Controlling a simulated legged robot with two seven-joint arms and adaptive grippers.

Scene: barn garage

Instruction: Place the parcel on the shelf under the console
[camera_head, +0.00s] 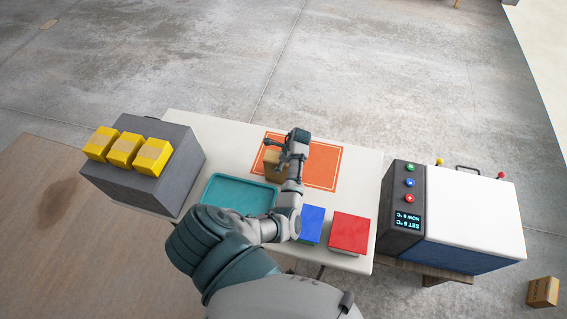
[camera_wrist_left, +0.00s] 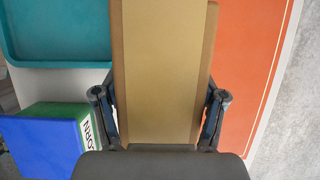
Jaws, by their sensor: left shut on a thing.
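A brown cardboard parcel (camera_head: 271,168) is at the orange mat's left part on the white table. My left gripper (camera_head: 283,158) is shut on the parcel, reaching over the table from the near side. In the left wrist view the parcel (camera_wrist_left: 165,65) stretches away between the two fingers of the gripper (camera_wrist_left: 160,112). I cannot tell whether the parcel touches the mat. The console (camera_head: 470,215), white and blue with a dark button panel and display, stands at the right. A wooden shelf edge (camera_head: 432,272) shows beneath it, mostly hidden. My right gripper is out of view.
The orange mat (camera_head: 322,165), teal tray (camera_head: 238,190), blue-topped box (camera_head: 312,224) and red-topped box (camera_head: 349,232) are on the table. A grey block (camera_head: 175,165) carrying yellow parcels (camera_head: 124,149) stands left. Another carton (camera_head: 543,291) sits at the lower right.

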